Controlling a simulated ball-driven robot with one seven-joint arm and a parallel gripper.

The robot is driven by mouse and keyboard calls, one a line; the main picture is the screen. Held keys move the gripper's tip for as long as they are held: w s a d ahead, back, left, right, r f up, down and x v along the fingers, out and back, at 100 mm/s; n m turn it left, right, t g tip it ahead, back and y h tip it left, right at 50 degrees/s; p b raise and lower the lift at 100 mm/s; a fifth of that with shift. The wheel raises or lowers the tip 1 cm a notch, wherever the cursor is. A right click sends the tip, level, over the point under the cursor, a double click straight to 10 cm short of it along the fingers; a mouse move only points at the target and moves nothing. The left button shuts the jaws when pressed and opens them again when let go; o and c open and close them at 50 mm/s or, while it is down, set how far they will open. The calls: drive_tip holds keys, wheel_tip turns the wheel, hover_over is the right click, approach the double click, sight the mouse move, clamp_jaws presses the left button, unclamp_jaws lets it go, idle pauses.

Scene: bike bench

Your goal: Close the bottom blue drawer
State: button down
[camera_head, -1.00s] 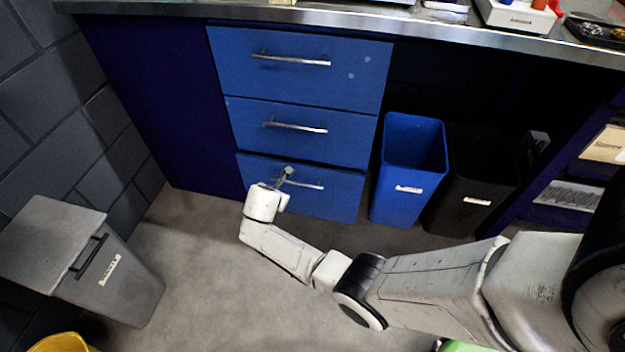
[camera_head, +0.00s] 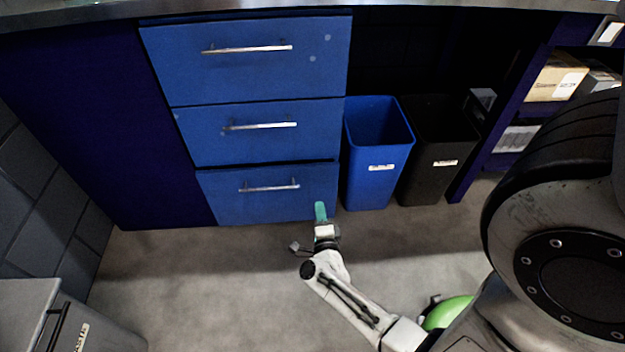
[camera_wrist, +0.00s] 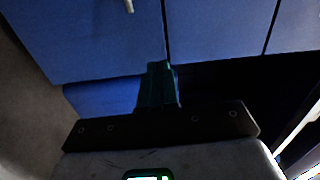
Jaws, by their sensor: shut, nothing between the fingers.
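The bottom blue drawer (camera_head: 240,207) is the lowest of three in the bench, with a horizontal silver handle (camera_head: 270,188). In the head view its front looks about level with the drawer above; any small gap is hard to judge. My gripper (camera_head: 320,210), with teal fingers, is shut and empty. It points at the drawer's lower right corner, and I cannot tell whether it touches. In the wrist view, the shut fingers (camera_wrist: 158,68) overlap the edge of a blue drawer front (camera_wrist: 90,40), which seems to be the bottom one.
The middle drawer (camera_head: 260,146) and top drawer (camera_head: 250,78) look shut. A blue bin (camera_head: 372,185) and a black bin (camera_head: 430,180) stand right of the drawers. A grey bin (camera_head: 25,310) stands front left, a green object (camera_head: 447,312) near my arm. Floor before the drawers is clear.

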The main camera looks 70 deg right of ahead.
drive_tip(key=m, duration=0.1)
drive_tip(key=b, duration=0.4)
approach(317, 168)
drive_tip(key=shift+g, duration=0.3)
drive_tip(key=x, duration=0.5)
drive_tip(key=shift+w+f, duration=0.15)
drive_tip(key=shift+w, duration=0.05)
drive_tip(key=shift+b+x, duration=0.35)
drive_tip(key=shift+x, duration=0.5)
